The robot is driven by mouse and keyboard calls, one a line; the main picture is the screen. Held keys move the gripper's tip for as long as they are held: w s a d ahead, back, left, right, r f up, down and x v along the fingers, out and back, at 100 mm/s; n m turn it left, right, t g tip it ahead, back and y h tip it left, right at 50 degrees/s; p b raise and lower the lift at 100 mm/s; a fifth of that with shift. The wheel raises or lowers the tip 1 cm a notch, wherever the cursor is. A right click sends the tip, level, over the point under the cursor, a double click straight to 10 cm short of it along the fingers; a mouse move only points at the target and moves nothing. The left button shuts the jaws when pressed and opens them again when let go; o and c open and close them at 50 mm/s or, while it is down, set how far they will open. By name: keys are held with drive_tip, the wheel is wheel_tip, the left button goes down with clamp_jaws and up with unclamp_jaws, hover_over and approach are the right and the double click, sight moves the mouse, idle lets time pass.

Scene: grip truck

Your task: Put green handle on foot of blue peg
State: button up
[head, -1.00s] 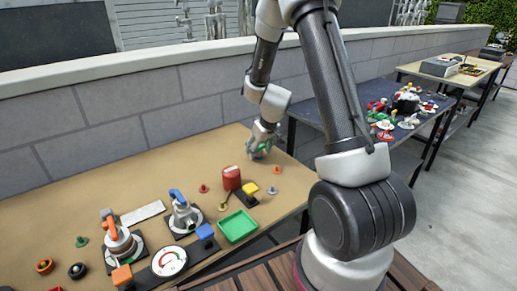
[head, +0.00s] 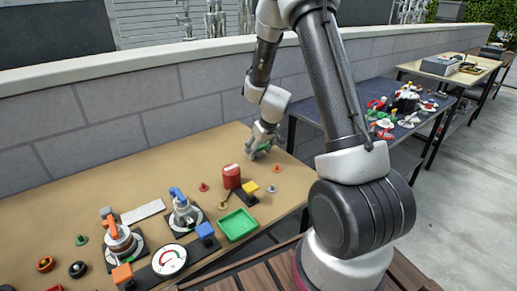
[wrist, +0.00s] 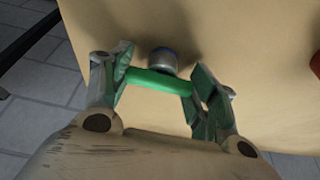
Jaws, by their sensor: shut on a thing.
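My gripper (wrist: 160,84) is shut on the green handle (wrist: 158,83), a bar lying crosswise between its two fingers in the wrist view. Just beyond the handle is a short grey cylinder with a blue rim (wrist: 162,60), which looks like the blue peg with its foot. The handle overlaps its near side in the picture; I cannot tell whether they touch. In the head view my gripper (head: 259,151) is low over the far right part of the tan table, with a bit of green between its fingers. The peg is hidden there.
A red can (head: 232,177), a yellow block (head: 249,187) and a green tray (head: 237,225) stand nearer on the tan table (head: 150,185). Valves and a gauge (head: 169,260) are at the left. The table's edge is close beside my gripper. A grey wall runs behind.

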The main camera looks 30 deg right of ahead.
drive_tip(key=o, duration=1.1)
drive_tip(key=o, duration=0.4)
drive_tip(key=shift+c, duration=0.2)
drive_tip(key=shift+r, duration=3.7)
